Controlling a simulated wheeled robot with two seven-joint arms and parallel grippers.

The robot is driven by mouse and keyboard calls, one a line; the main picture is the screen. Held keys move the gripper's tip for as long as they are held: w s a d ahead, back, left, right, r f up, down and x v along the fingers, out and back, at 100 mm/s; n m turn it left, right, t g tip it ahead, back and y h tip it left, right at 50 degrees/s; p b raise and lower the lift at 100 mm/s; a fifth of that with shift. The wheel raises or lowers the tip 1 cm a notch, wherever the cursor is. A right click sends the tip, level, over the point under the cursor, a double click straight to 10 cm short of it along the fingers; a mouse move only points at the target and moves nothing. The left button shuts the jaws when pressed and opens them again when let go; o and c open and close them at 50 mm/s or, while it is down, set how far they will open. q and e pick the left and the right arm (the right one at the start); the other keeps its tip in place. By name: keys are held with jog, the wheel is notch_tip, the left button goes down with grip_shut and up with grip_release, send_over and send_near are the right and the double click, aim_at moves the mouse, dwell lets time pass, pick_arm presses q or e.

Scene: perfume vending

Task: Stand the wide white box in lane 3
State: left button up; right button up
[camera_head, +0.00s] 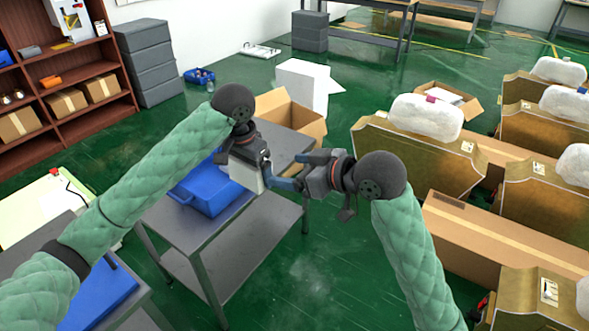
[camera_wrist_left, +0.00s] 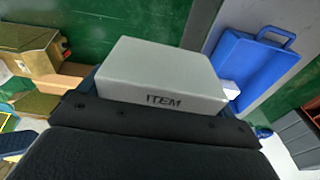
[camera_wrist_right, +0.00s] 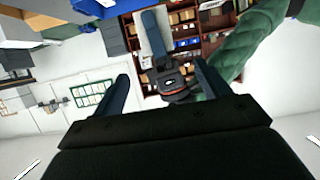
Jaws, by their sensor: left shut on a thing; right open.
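A white box (camera_head: 243,175) is held in my left gripper (camera_head: 260,172), above the edge of a grey table. In the left wrist view the box (camera_wrist_left: 165,72) fills the middle, with "ITEM" printed on its near face; my left gripper is shut on it. My right gripper (camera_head: 288,171) is open and empty, pointing left close beside the left gripper. In the right wrist view its two dark blue fingers stand apart, with the left gripper seen beyond and between them. I cannot make out any numbered lane in these views.
A blue bin (camera_head: 207,196) sits on the grey table (camera_head: 222,236); the left wrist view shows a small white item (camera_wrist_left: 230,89) at it. An open carton (camera_head: 287,112) stands behind. Brown cartons (camera_head: 500,232) with white wrapped bundles line the right. Green floor is clear in front.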

aim_at(250, 170)
jog(key=x, duration=1.2)
jog(key=shift+d+f, duration=0.15)
jog(key=shift+f, duration=0.05)
jog(key=shift+c, duration=0.3)
jog(key=c, duration=1)
pick_arm(q)
jog(key=o, duration=0.7)
jog(key=shift+o, duration=0.2)
